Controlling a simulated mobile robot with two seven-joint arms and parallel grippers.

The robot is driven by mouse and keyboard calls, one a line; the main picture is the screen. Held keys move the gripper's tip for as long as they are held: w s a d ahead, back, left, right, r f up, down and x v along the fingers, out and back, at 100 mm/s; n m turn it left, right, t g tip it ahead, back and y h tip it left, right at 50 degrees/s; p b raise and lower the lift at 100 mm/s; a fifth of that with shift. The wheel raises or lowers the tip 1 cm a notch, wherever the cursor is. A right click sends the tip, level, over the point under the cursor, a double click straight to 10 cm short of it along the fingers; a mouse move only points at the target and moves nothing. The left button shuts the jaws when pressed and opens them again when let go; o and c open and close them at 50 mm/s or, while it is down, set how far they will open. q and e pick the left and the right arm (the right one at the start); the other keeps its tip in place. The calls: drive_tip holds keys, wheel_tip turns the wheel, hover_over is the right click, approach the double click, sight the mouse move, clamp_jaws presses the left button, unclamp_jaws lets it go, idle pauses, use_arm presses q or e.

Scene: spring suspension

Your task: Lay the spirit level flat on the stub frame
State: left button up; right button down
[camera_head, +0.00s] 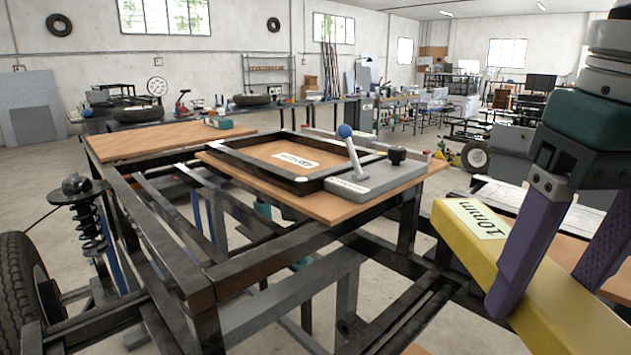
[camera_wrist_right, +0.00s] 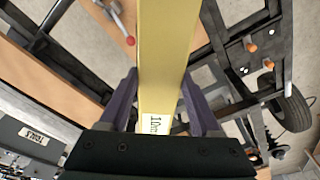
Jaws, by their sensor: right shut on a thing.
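The yellow spirit level (camera_head: 478,262) is a long bar with a white label reading like 10mm. My right gripper (camera_head: 545,290) has its purple fingers on both sides of the bar, shut on it, at the lower right. The bar also runs up the middle of the right wrist view (camera_wrist_right: 165,45). The dark steel stub frame (camera_head: 190,272) fills the middle and left of the head view, with a coil spring and wheel at its left. The held level appears to the right of the frame's main rails; its exact height over them is unclear. My left gripper is not in view.
A wooden board (camera_head: 286,202) on the frame carries a black-rimmed tray (camera_head: 230,154) and a grey lever box (camera_head: 385,180) with a blue-knobbed lever. Another board (camera_head: 150,142) lies at the far left. A spring (camera_head: 88,230) and tyre (camera_head: 18,290) stand at the left.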

wheel_tip(320, 180, up, 10)
drive_tip(key=p, duration=0.3)
wheel_tip(320, 180, up, 34)
drive_tip(key=p, duration=3.6)
hover_over(555, 288)
drive_tip(key=s, duration=0.6)
drive_tip(key=shift+w+f, duration=0.15)
drive_tip(key=shift+w, duration=0.05)
